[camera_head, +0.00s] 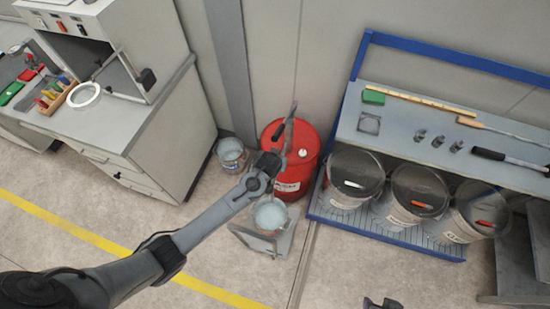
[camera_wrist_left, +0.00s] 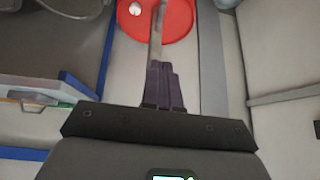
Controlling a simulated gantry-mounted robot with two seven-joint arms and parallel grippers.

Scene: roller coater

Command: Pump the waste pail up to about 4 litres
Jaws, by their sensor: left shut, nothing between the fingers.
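The red drum (camera_head: 308,146) stands against the wall, with a grey pump lever or rod (camera_head: 290,118) rising at its top. My left gripper (camera_head: 272,160) is at the drum's near left side. In the left wrist view its fingers (camera_wrist_left: 162,85) are shut with nothing between them, and the grey rod (camera_wrist_left: 156,45) runs just beyond the tips over the red drum top (camera_wrist_left: 180,18). I cannot tell whether they touch. My right gripper (camera_head: 383,303) shows only partly at the bottom edge.
Another pail (camera_head: 232,154) stands on the floor beside the grey cabinet (camera_head: 172,145). A yellow line (camera_head: 95,236) crosses the floor. The front floor is mostly clear.

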